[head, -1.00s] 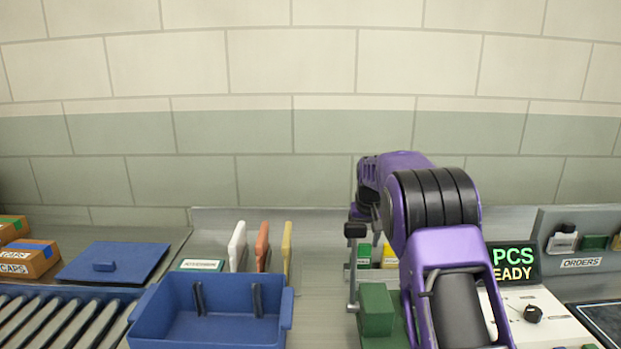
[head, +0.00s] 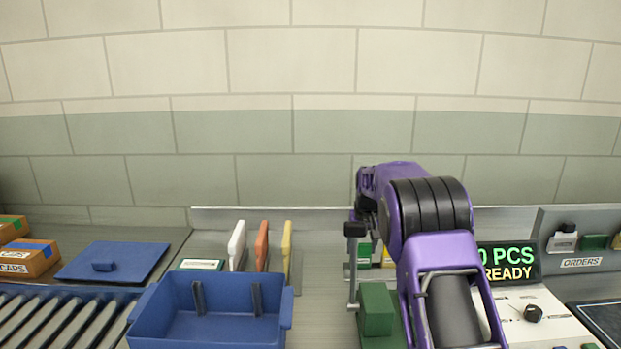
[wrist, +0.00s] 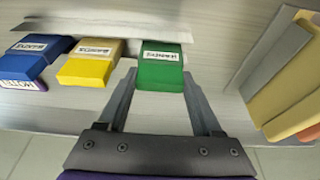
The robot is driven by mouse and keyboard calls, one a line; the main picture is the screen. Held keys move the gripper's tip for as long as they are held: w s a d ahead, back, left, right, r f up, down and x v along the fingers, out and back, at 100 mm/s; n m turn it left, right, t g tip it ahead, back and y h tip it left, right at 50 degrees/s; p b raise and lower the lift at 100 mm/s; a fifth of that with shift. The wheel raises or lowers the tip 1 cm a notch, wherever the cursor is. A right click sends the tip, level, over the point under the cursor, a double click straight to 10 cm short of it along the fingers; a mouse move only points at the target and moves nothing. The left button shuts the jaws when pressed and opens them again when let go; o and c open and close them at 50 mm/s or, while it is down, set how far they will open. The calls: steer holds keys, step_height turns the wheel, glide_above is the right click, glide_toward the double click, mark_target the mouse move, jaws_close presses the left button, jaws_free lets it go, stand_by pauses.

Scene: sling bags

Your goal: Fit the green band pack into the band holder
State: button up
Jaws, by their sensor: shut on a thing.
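The green band pack (wrist: 160,72) has a white label and lies between my gripper's (wrist: 160,84) two fingertips in the wrist view. The fingers are shut on its sides. In the head view a green labelled pack (head: 364,254) shows partly behind my arm, which hides the gripper there. A yellow pack (wrist: 92,66) and a blue pack (wrist: 38,58) stand in a row left of the green one in the wrist view. I cannot tell for sure which thing is the band holder.
A blue open bin (head: 210,325) stands left of my arm. White, orange and yellow upright panels (head: 262,246) stand behind it. A green block (head: 377,310) with a metal post is close beside my arm. A display (head: 508,262) stands to the right.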

steer(key=shift+c, duration=0.5)
steer(key=shift+r+p, duration=1)
steer(key=shift+r, duration=0.25)
steer(key=shift+r+p, duration=0.35)
steer(key=shift+r, duration=1.45)
